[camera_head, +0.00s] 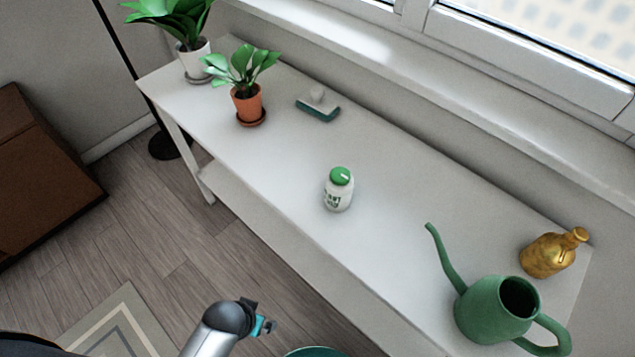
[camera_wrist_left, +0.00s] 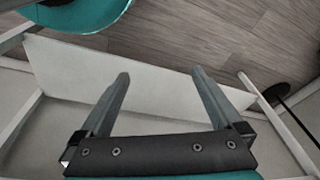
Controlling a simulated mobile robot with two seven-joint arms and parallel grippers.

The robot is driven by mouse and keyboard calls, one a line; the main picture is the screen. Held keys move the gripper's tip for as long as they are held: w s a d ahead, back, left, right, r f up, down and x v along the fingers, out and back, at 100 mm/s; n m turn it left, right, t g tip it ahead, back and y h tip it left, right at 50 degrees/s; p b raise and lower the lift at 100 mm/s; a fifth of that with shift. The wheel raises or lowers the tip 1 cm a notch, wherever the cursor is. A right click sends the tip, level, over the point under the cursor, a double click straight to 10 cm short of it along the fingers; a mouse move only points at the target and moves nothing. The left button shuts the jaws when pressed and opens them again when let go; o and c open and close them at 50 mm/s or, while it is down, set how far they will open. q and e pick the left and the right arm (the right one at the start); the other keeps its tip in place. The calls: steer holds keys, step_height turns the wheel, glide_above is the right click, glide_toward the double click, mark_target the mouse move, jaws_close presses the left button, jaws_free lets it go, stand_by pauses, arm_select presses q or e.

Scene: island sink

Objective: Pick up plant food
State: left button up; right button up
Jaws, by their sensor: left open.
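The plant food is most likely the small white bottle with a green cap (camera_head: 338,190), upright near the middle of the white table (camera_head: 290,170) in the head view. My left gripper (camera_head: 262,326) is low in the head view, in front of the table's near edge and well apart from the bottle. In the left wrist view the left gripper (camera_wrist_left: 160,85) has its two fingers spread with nothing between them. The bottle does not show in the left wrist view. My right gripper is not in view.
A potted plant in terracotta (camera_head: 248,100), a white-potted plant (camera_head: 190,50) and a brush (camera_head: 318,104) stand toward the far left. A green watering can (camera_head: 490,310) and gold bottle (camera_head: 550,254) stand at the right. The tabletop around the white bottle is clear.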

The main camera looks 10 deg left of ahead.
arm_select(q)
steer(key=w+d+r+t+p, duration=0.1)
steer(key=w+r+p, duration=0.1)
steer(key=r, duration=0.8)
steer(key=w+d+r+t+p, duration=0.1)
steer(key=w+r, duration=0.1)
steer(key=r, duration=0.9)
steer(key=m+t+h, duration=0.3)
steer(key=t+h, duration=0.3)
steer(key=t, duration=0.3)
glide_toward(334, 196)
steer(key=b+x, duration=0.2)
steer(key=x, duration=0.8)
steer(key=shift+w+d+f, duration=0.1)
steer(key=shift+w, duration=0.2)
steer(key=shift+r+b+x, duration=0.15)
steer(key=shift+b+x, duration=0.25)
steer(key=shift+x, duration=0.9)
steer(key=shift+r+b+x, duration=0.1)
steer(key=shift+b+x, duration=0.25)
steer(key=shift+x, duration=1)
steer(key=shift+w, duration=0.1)
steer(key=shift+c, duration=0.2)
steer(key=c, duration=1.4)
steer(key=shift+c, duration=0.2)
